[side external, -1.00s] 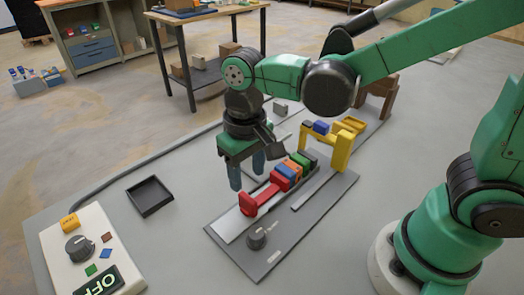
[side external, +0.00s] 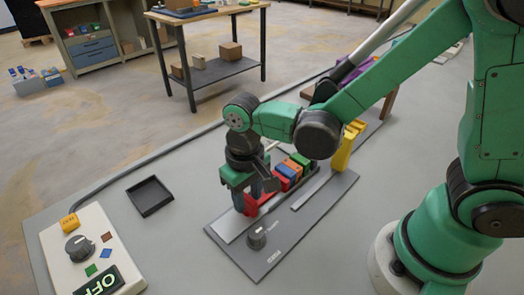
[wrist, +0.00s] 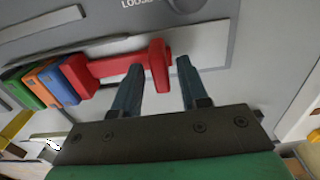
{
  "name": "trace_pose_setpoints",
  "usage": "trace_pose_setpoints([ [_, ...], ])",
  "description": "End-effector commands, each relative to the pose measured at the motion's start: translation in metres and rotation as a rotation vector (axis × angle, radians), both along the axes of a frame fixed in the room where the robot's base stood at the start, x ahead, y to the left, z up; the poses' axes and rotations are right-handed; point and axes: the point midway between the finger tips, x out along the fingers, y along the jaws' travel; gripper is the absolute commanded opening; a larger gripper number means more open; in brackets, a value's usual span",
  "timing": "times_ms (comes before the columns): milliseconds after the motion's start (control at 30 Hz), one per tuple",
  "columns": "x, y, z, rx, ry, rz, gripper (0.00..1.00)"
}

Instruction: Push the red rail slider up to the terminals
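The red rail slider (side external: 251,210) lies on a light rail strip, partly hidden by my gripper in the side external view. In the wrist view its upright end plate (wrist: 161,62) and long bar show clearly. My gripper (wrist: 159,68) points down at that end, its two blue-grey fingers apart, one on each side of the end plate. Gaps seem to show beside the plate. The terminals are a row of coloured blocks, with orange (wrist: 50,83), blue (wrist: 29,86) and green (side external: 301,160) ones, beyond the slider's far end. Contact between slider and blocks cannot be told.
A grey base plate (side external: 262,267) carries the rail and a dark knob (side external: 256,238). A yellow bracket (side external: 343,152) stands beyond the blocks. A black tray (side external: 150,196) and a control box (side external: 75,222) stand left, with clear table between.

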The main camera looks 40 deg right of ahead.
Motion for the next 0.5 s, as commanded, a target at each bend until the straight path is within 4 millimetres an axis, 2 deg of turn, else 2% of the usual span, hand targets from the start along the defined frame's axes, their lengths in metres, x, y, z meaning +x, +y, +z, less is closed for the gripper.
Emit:
trace_pose_setpoints([
  [33, 0.0000, 0.0000, 0.0001, 0.000, 0.000, 0.000, 0.22],
  [100, 0.0000, 0.0000, 0.0001, 0.000, 0.000, 0.000, 0.02],
  [133, 0.0000, 0.0000, 0.0001, 0.000, 0.000, 0.000, 0.00],
  [500, 0.0001, 0.0000, 0.0003, 0.000, 0.000, 0.000, 0.00],
])
